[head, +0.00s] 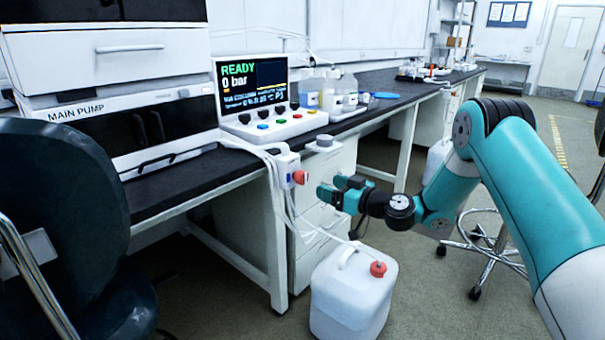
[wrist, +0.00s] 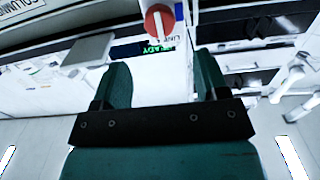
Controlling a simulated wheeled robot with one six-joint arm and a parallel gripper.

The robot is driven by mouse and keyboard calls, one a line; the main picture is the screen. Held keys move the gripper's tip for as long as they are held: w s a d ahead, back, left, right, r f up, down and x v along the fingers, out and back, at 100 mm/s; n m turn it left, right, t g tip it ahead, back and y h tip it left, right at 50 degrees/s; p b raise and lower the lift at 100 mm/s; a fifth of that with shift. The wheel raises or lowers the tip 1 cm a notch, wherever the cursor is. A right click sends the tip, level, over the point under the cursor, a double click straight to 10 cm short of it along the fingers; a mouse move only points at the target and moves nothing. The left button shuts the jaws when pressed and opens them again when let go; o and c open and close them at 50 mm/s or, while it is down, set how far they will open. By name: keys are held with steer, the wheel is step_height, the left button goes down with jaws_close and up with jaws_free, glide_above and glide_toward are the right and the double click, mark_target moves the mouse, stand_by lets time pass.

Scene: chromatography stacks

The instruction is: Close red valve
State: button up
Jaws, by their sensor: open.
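The red valve (head: 300,177) is a small round red knob on a white box mounted at the front edge of the bench. It also shows at the top of the wrist view (wrist: 159,21), just beyond and between my fingertips. My gripper (head: 325,188) is to the right of the valve in the head view, with its fingers pointing towards it. The teal fingers also show in the wrist view (wrist: 161,78), spread apart with nothing between them. The gripper is apart from the valve.
A white jerrycan (head: 350,295) with a red cap stands on the floor below my gripper. A control panel with a screen (head: 252,83) reads "READY 0 bar". A dark chair (head: 60,230) is at the left, and a wheeled stool (head: 478,245) at the right. Bottles (head: 330,92) stand on the bench.

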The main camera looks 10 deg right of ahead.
mark_target(305, 177)
steer(key=x, duration=1)
steer(key=c, duration=0.9)
